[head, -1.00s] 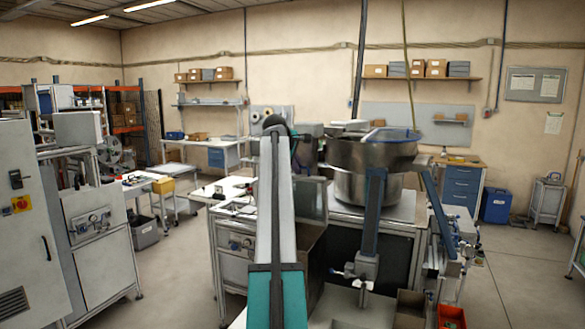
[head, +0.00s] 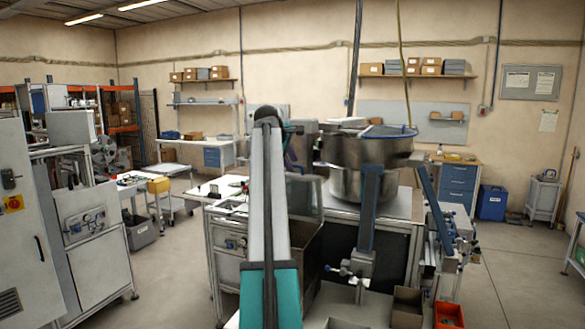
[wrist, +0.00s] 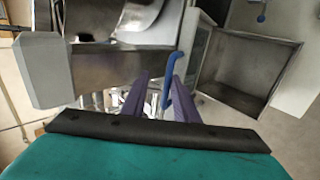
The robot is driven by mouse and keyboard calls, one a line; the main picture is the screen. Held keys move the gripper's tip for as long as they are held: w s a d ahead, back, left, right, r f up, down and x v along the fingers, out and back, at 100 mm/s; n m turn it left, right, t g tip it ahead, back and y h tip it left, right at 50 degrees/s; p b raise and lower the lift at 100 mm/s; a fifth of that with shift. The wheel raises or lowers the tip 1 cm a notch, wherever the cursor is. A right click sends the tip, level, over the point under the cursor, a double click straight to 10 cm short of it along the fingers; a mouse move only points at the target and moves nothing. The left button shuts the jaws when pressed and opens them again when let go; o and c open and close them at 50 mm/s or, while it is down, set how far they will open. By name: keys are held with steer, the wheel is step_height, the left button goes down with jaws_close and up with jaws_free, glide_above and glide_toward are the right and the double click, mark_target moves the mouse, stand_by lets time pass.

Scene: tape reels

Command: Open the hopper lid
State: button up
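The hopper appears to be the open-topped grey metal bin (head: 306,235) behind my arm; it also shows at the upper right of the wrist view (wrist: 240,75). A curved blue bar (wrist: 181,90), like a handle, is beside the right finger in the wrist view; I cannot tell whether they touch. A lid is not clearly distinguishable. My gripper (wrist: 160,77) has its two dark purple fingers apart, with a gap between them and no object clearly held. In the head view my arm rises in front of the bin, and the fingers cannot be made out.
A round metal bowl (head: 362,180) stands right of my arm; metal parts close by fill the wrist view's upper left. A blue post (head: 370,210) stands in front of it. Small boxes (head: 449,313) are at lower right. Open floor (head: 510,270) is at far right.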

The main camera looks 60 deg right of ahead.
steer(key=b+v, duration=0.3)
steer(key=v, duration=0.9)
steer(key=shift+b, duration=0.3)
steer(key=shift+r, duration=0.1)
